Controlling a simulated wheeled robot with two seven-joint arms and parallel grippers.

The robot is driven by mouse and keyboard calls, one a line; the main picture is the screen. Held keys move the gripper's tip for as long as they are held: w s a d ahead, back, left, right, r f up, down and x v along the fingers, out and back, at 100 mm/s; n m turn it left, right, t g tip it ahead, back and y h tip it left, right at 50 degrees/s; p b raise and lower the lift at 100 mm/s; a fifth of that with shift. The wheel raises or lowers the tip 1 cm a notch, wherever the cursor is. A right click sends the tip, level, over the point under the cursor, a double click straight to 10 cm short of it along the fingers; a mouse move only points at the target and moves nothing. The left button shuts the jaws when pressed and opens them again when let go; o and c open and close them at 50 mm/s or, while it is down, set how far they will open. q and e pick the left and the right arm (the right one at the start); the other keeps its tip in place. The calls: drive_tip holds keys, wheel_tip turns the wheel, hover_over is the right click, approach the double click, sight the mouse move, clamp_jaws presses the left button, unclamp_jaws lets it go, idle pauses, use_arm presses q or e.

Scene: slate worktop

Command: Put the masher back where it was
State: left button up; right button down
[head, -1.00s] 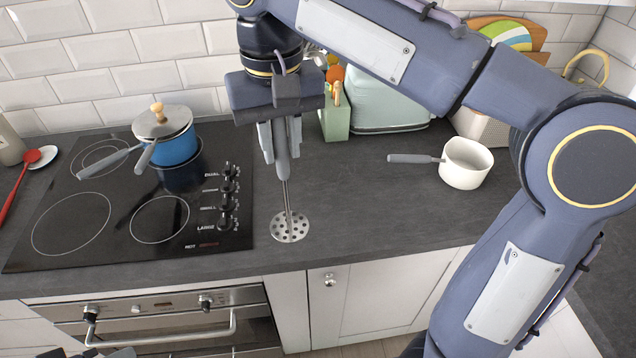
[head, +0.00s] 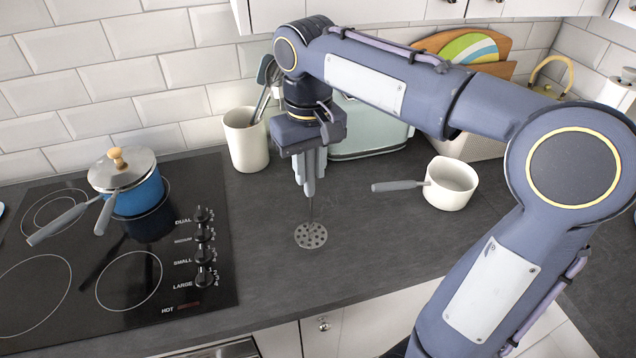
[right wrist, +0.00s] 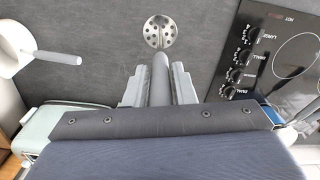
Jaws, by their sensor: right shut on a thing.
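The masher's perforated metal disc (head: 311,235) hangs at the bottom of a thin shaft, just over or on the worktop; I cannot tell whether it touches. My right gripper (head: 310,182) is shut on the masher's grey handle, with the masher upright and disc down. In the right wrist view the handle (right wrist: 160,66) lies between the two fingers (right wrist: 160,85), with the disc beyond it. A white crock (head: 246,140) with utensils stands behind and left of the gripper. My left gripper is out of view.
The black hob (head: 130,280) is on the left, with a lidded blue pot (head: 139,190) on it. A white saucepan (head: 451,184) stands to the right, handle pointing left. A pale green toaster (head: 365,135) is behind. The worktop (head: 390,235) around the disc is clear.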

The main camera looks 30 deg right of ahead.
sight(310, 197)
drive_tip(key=shift+w+d+f, duration=0.1)
drive_tip(key=shift+d+f, duration=0.45)
drive_tip(key=shift+f, duration=0.1)
drive_tip(key=f, duration=0.4)
drive_tip(key=shift+w+d, duration=0.1)
drive_tip(key=shift+d, duration=0.3)
drive_tip(key=shift+f, duration=0.1)
drive_tip(key=c, duration=1.2)
unclamp_jaws()
